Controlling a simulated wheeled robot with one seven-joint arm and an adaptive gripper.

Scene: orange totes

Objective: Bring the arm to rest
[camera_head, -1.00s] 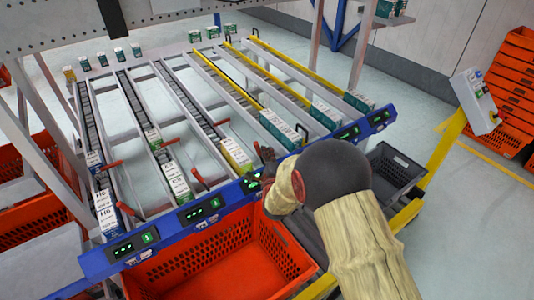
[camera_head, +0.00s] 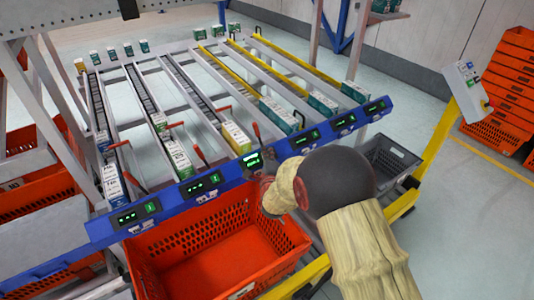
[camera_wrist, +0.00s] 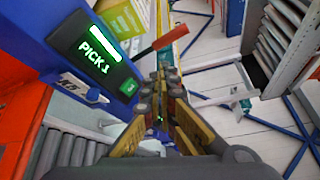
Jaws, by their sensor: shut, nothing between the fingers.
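My gripper (camera_wrist: 168,85) shows in the wrist view with its fingers together and nothing between them. It is beside the blue rail of the rack, near a lit display (camera_wrist: 97,48) that reads "PICK 1" and a red lever (camera_wrist: 160,43). There the fingers are mostly hidden by my own wrist and hard to make out.
An empty orange tote (camera_head: 215,262) stands below the rack's blue front rail (camera_head: 75,233). Small cartons (camera_head: 180,160) sit in the sloped lanes. A grey crate (camera_head: 388,165) is right of my arm, by a yellow post (camera_head: 440,140). Orange totes (camera_head: 500,90) are stacked at far right.

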